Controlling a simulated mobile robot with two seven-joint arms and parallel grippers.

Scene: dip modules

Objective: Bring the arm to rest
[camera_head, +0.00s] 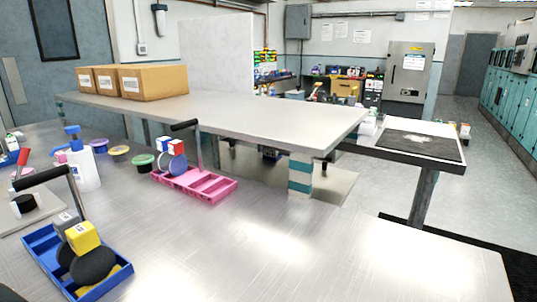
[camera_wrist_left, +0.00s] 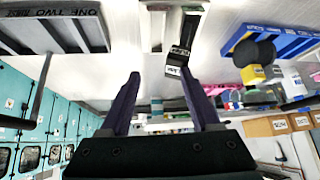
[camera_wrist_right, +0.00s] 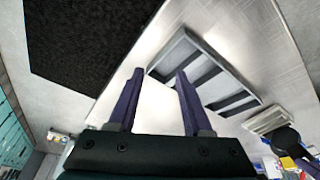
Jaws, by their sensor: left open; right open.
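My left gripper (camera_wrist_left: 161,76) shows in the left wrist view with its two dark fingers spread and nothing between them. A small black and white labelled block (camera_wrist_left: 178,58) lies beyond its right fingertip; I cannot tell how far. My right gripper (camera_wrist_right: 158,72) shows in the right wrist view, also open and empty. A grey divided tray (camera_wrist_right: 178,52) lies beyond its right finger. Neither gripper shows in the head view.
In the head view, a blue tray (camera_head: 42,242) holds a yellow block (camera_head: 82,237) and black discs. A pink tray (camera_head: 215,187) stands behind. Cartons (camera_head: 150,82) sit on a raised shelf. The steel table (camera_head: 300,250) is bare at right. A black mat (camera_wrist_right: 90,40) lies left in the right wrist view.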

